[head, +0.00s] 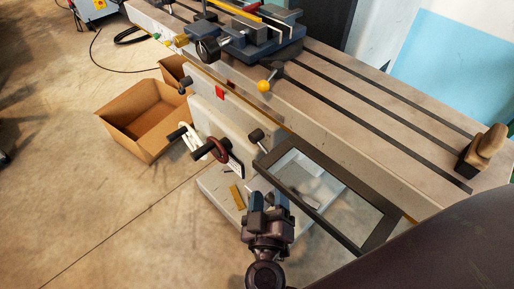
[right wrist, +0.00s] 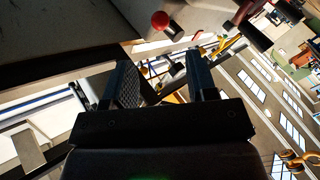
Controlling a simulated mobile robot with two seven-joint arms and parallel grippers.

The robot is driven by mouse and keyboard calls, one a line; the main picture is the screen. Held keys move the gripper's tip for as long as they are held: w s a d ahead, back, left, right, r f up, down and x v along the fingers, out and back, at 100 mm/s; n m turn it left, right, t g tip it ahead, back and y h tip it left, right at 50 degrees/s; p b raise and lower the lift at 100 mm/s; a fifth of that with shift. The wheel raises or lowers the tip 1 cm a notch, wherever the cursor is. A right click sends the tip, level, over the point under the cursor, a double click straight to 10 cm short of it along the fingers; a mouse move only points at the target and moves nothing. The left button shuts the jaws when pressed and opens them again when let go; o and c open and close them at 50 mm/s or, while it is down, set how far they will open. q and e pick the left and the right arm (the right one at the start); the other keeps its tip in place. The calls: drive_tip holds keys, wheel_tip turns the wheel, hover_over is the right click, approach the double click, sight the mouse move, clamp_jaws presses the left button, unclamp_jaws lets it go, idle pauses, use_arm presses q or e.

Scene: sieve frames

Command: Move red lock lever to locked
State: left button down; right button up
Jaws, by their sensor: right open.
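A red ball knob (right wrist: 160,19), which looks like the end of the red lock lever, shows at the top of the right wrist view, beyond my fingertips. In the head view a small red piece (head: 220,92) sits on the machine table's front side; I cannot tell whether it is the same part. My right gripper (head: 268,202) is open and empty, low in front of the table. In the right wrist view its two fingers (right wrist: 165,82) stand apart with nothing between them. The lever's setting cannot be read. My left gripper is not in view.
The slotted machine table (head: 350,105) carries a vise (head: 250,35). A dark frame (head: 320,205) projects beside my right gripper. Handles and a dark red ring (head: 217,150) stick out from the machine's front. A cardboard box (head: 140,115) stands on the floor; floor left of my gripper is clear.

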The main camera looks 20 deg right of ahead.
drive_tip(key=b+x, duration=0.1)
drive_tip(key=x, duration=0.9)
drive_tip(key=shift+f+b, duration=0.2)
drive_tip(key=shift+b, duration=0.1)
drive_tip(key=shift+w+d, duration=0.15)
drive_tip(key=shift+w, duration=0.05)
drive_tip(key=shift+c, duration=0.3)
